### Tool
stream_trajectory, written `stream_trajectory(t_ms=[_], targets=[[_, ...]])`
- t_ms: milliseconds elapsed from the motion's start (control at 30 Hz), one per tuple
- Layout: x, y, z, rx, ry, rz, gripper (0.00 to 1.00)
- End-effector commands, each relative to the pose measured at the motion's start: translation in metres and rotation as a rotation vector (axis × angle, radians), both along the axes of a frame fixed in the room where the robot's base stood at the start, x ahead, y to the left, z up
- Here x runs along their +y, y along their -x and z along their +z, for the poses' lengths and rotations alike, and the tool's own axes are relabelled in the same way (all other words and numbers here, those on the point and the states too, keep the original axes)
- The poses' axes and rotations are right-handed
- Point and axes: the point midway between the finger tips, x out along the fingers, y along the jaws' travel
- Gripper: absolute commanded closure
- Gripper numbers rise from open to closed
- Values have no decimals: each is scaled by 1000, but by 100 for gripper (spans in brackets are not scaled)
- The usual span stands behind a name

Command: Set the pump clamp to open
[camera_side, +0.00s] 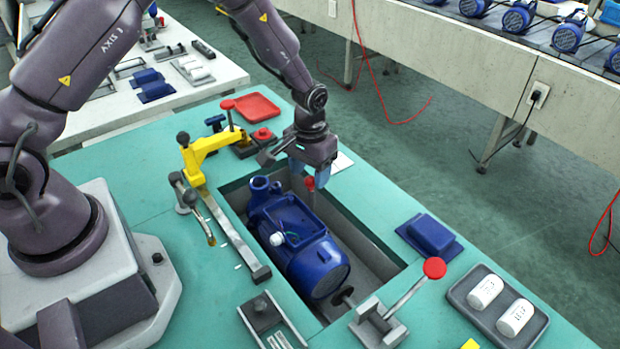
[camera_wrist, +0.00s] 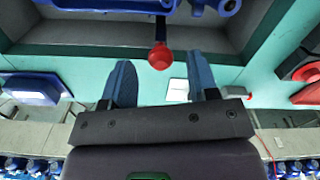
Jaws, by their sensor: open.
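The blue pump (camera_side: 300,240) lies in a recessed bay in the green bench, and its edge shows at the top of the wrist view (camera_wrist: 215,5). A small lever with a red knob (camera_side: 310,183) stands at the pump's far end. In the wrist view its dark shaft and red knob (camera_wrist: 161,57) point toward my gripper. My gripper (camera_side: 312,172) is open above this end. Its two blue fingers (camera_wrist: 160,72) sit either side of the knob in the picture, with gaps on both sides; I see no contact. The knob's exact depth between the fingers is unclear.
A yellow clamp arm (camera_side: 205,150) stands left of the bay. A red-ball lever (camera_side: 434,267) stands at the near right. A grey tray (camera_side: 478,325) with two white cylinders, a blue block (camera_side: 430,234) and a red tray (camera_side: 257,107) are around the bay.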

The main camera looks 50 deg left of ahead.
Motion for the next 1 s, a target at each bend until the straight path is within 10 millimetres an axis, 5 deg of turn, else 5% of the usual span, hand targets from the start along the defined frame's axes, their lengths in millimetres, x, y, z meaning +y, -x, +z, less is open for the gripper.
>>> stream_trajectory(t_ms=[200,533,767,1000], targets=[[0,0,-23,0,0,0,46],[0,0,-26,-2,-1,0,46],[0,0,-25,-1,0,0,96],[0,-9,-26,-2,-1,0,100]])
